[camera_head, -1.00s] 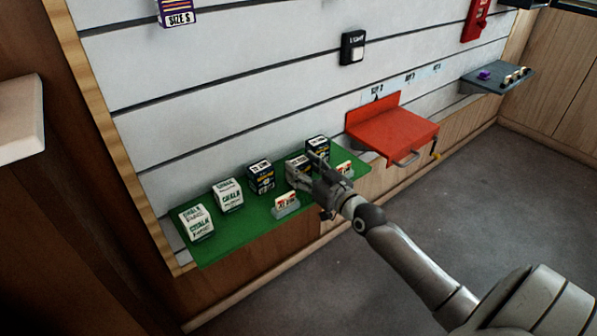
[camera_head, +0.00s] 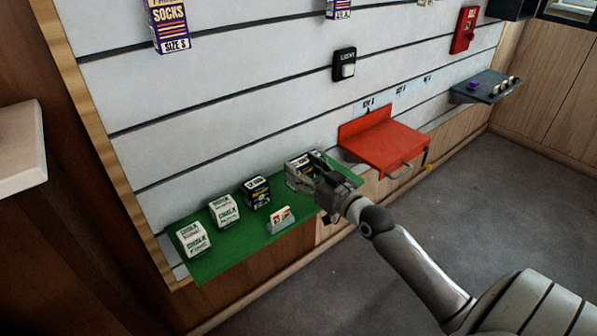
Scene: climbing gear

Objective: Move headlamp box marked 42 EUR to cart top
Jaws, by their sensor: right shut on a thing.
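My right gripper (camera_head: 308,176) is shut on a dark headlamp box (camera_head: 299,163) at the right part of the green shelf (camera_head: 215,264). The fingers cover part of the box, and I cannot tell whether it is lifted clear. Another dark headlamp box (camera_head: 256,191) stands to its left. A small price tag (camera_head: 281,219) stands in front of them, too small to read surely. A third dark box seen earlier is now hidden or merged behind the held one. My left gripper is not in view. A pale slab top (camera_head: 18,155) shows at the left edge; I cannot tell whether it is the cart.
Two white chalk boxes (camera_head: 193,238) stand at the shelf's left end. A red shelf with a handle (camera_head: 385,147) sticks out right of the gripper. A grey shelf (camera_head: 487,87) is farther right. Socks boxes (camera_head: 170,25) hang above. The grey floor is open.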

